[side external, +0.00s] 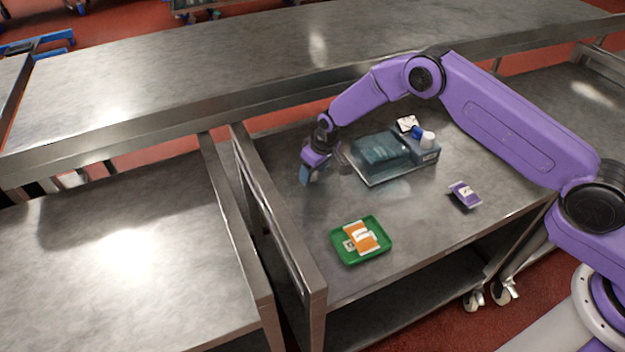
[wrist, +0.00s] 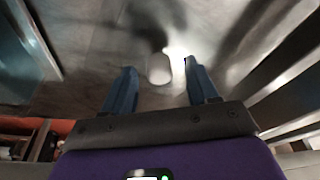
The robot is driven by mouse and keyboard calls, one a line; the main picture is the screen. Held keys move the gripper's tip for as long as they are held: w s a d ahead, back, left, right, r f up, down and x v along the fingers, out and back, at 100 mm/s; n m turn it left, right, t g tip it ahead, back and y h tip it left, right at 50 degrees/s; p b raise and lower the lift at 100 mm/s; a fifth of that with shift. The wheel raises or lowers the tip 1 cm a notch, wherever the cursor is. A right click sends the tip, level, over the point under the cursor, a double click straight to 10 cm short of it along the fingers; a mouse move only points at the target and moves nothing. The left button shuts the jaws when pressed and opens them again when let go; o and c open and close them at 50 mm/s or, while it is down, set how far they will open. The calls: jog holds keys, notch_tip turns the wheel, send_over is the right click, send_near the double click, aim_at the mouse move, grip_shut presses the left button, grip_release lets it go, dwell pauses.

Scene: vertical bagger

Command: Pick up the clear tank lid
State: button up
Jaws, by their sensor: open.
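A clear, teal-tinted tank (side external: 382,150) sits on the table to the right of my gripper in the side view. I cannot make out its lid as a separate piece. My gripper (side external: 312,174) points down over the bare steel tabletop, left of the tank and apart from it. In the wrist view, the two blue fingers of my gripper (wrist: 160,88) are spread with nothing held between them. A pale oval patch (wrist: 160,68) shows beyond the fingertips; I cannot tell whether it is an object or a reflection. A clear teal edge (wrist: 38,40) shows at the left of the wrist view.
A green tray (side external: 340,250) with orange packets (side external: 361,238) stands at the front. A purple packet (side external: 464,195) lies to the right. A white bottle (side external: 428,139) and a blue item stand behind the tank. A raised metal side panel (side external: 262,190) borders the table's left.

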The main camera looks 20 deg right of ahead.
grip_shut()
dwell(0.3)
